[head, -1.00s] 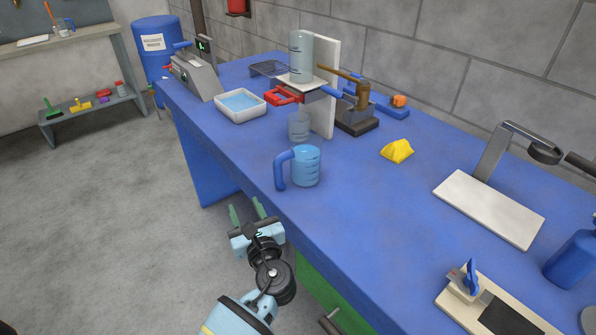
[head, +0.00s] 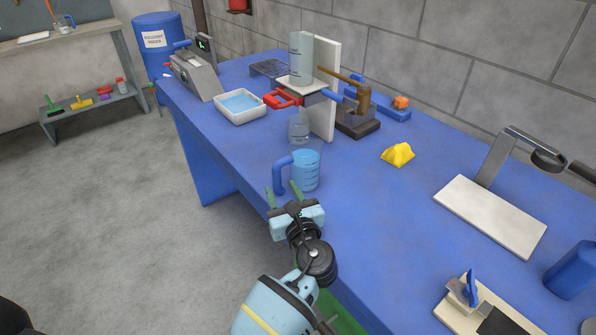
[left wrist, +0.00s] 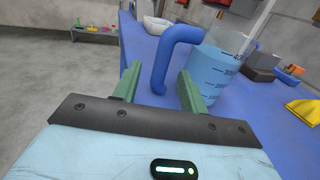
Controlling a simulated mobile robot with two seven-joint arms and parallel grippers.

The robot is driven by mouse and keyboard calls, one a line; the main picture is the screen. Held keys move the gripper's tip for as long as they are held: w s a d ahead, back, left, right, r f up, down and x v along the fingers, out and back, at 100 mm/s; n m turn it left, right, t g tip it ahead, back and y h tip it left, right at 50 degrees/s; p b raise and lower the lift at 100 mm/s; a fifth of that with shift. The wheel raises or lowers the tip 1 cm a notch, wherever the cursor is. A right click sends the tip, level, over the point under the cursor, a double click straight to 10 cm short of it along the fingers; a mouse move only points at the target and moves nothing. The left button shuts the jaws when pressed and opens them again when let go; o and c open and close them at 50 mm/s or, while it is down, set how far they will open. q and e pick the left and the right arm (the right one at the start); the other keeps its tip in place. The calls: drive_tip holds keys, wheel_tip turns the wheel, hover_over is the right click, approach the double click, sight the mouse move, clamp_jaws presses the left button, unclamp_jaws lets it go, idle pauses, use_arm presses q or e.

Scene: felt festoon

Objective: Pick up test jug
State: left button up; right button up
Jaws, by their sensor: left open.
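The test jug (head: 306,170) is a clear blue measuring jug with dark level marks and a thick blue handle on its left side. It stands upright near the front edge of the blue bench. My left gripper (head: 282,193) is open, with its green fingers at the handle. In the left wrist view the jug (left wrist: 222,75) is close ahead, and its handle (left wrist: 163,62) comes down between the two fingertips of the gripper (left wrist: 160,82). I cannot tell whether a finger touches it. My right gripper is not in view.
A white tray of water (head: 240,106) is farther left.

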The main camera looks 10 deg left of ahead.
sight(278, 180)
use_arm(q)
drive_tip(key=shift+w+a+r, duration=0.15)
drive_tip(key=shift+w+a, duration=0.1)
drive_tip(key=shift+w, duration=0.2)
drive_tip(key=x, duration=0.4)
drive_tip(key=shift+w, duration=0.1)
clamp_jaws()
drive_tip(key=shift+r, duration=0.15)
